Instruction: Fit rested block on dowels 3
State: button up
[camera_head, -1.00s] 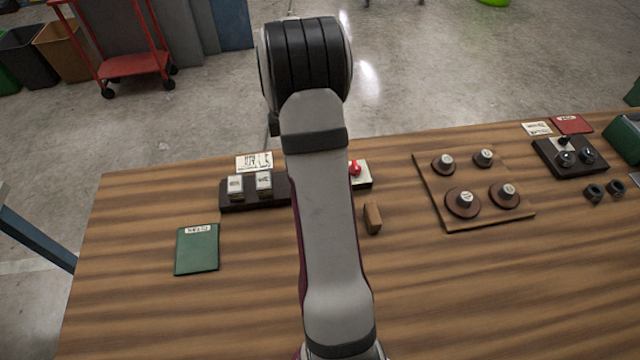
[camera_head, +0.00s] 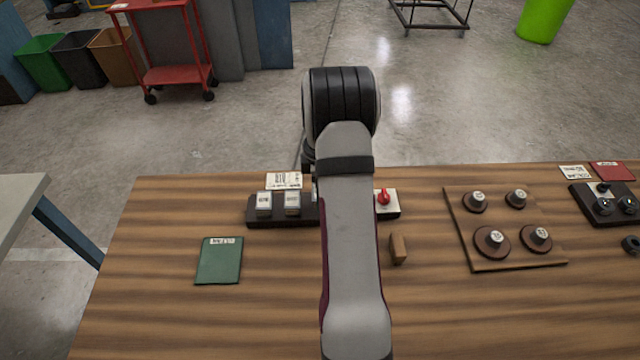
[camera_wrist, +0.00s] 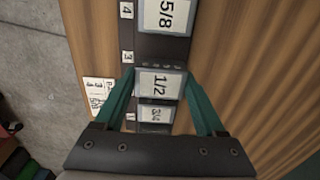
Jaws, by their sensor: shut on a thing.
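A block labelled 1/2 (camera_wrist: 158,83) sits between the teal fingers of my gripper (camera_wrist: 160,76) in the wrist view, and the gripper is shut on it. It is over the dark rack (camera_wrist: 165,47), whose edge carries numbers; 1, 3 and 4 are readable. A row of small dark marks, possibly dowels, shows just above the block near the 3. A block labelled 5/8 (camera_wrist: 167,14) is by the 4. Another labelled block (camera_wrist: 155,114) lies nearer the 1. In the head view my arm hides the gripper and part of the rack (camera_head: 270,219).
A small brown block (camera_head: 398,249) stands right of my arm. A red knob on a pale base (camera_head: 384,199) is at the rack's right. A board with round knobs (camera_head: 515,258) lies farther right. A green booklet (camera_head: 219,262) lies left; the front left table is clear.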

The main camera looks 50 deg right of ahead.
jog(key=shift+f, duration=1.15)
dwell(0.4)
jog(key=o, duration=1.5)
notch_tip(320, 180, up, 16)
jog(key=shift+f, duration=0.1)
